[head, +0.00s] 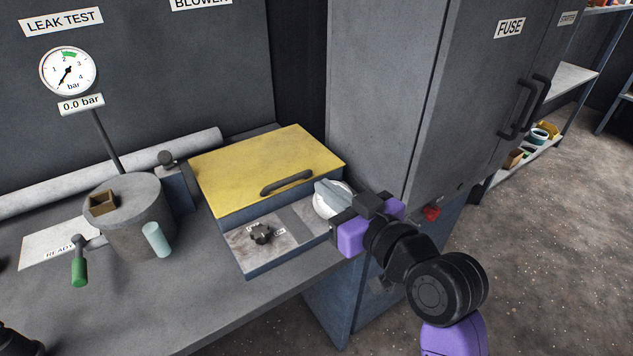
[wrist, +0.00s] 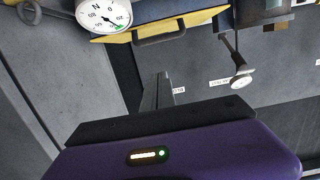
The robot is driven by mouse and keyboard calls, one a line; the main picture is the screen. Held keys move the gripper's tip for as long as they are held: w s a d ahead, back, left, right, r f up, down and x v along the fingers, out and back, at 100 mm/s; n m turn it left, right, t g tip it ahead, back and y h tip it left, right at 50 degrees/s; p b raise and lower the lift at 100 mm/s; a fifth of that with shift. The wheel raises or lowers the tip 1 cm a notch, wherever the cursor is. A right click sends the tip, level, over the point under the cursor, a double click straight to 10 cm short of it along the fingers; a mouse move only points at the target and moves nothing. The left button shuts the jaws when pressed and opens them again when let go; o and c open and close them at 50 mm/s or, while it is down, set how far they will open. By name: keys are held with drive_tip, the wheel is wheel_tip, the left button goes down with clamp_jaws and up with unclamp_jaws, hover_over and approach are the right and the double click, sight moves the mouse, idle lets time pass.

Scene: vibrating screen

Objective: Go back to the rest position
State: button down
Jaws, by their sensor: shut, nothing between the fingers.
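My gripper (head: 322,188) is at the end of my black and purple arm, at the right end of the yellow-lidded box. Its grey fingers are together and hold nothing. In the head view they overlap a white round dial (head: 325,207) on the box's right side. In the wrist view the shut fingers (wrist: 157,80) point up the picture, and the white dial (wrist: 103,14) with numbers lies apart from them at the upper left. Whether the fingers are close to the dial in depth is hard to tell.
The yellow lid (head: 255,165) with its handle is down on the box. A black knob (head: 262,233) sits on the box's front panel. A grey cylinder (head: 135,235) with a green-handled crank stands left. The fuse cabinet (head: 390,90) rises close behind my gripper. Floor at right is clear.

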drive_tip(key=d+r+m+t+h, duration=0.2)
drive_tip(key=d+r+m+t, duration=0.1)
drive_tip(key=d+r+t, duration=0.15)
drive_tip(key=s+d+f+m+t+h, duration=0.1)
drive_tip(key=s+d+f+m+h, duration=0.1)
drive_tip(key=s+d+f, duration=0.3)
drive_tip(key=s+d+f+m+h, duration=0.2)
drive_tip(key=s+d, duration=0.1)
drive_tip(key=s, duration=0.3)
drive_tip(key=s+d+f+g+h, duration=0.1)
drive_tip(key=s+d+f, duration=0.1)
drive_tip(key=s, duration=0.8)
drive_tip(key=s+d+f+g+h, duration=0.1)
drive_tip(key=s+f, duration=0.4)
drive_tip(key=s, duration=0.5)
drive_tip(key=s+d+f+g+h, duration=0.1)
drive_tip(key=s+d+f+g, duration=0.1)
drive_tip(key=s, duration=0.8)
drive_tip(key=shift+s+d+f, duration=0.2)
drive_tip(key=shift+d+f, duration=0.3)
drive_tip(key=shift+f, duration=0.15)
